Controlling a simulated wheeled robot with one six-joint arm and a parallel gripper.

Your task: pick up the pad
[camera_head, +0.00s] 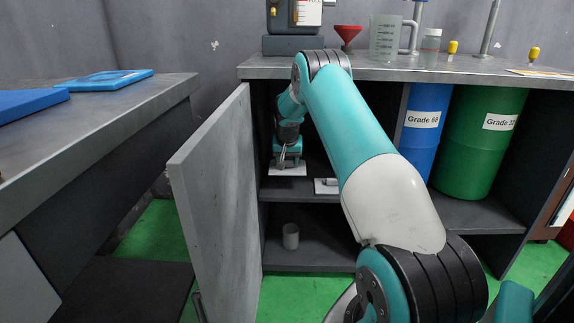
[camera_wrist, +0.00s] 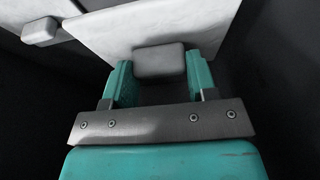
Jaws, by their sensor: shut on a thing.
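The pad (camera_head: 288,171) is a thin white plate in the left part of the cabinet, over the upper shelf. In the wrist view the white plate (camera_wrist: 110,36) carries a grey block-shaped grip (camera_wrist: 160,59). My gripper (camera_head: 288,158) reaches down into the cabinet above the plate. In the wrist view my gripper (camera_wrist: 159,77) has its teal fingers on both sides of the grey block, shut on it. Whether the plate touches the shelf cannot be told.
A second white plate with a grey block (camera_head: 325,186) lies on the shelf to the right. The open grey cabinet door (camera_head: 215,200) stands close on the left. A small cup (camera_head: 290,236) is on the lower shelf. Blue (camera_head: 424,133) and green (camera_head: 478,145) drums stand at right.

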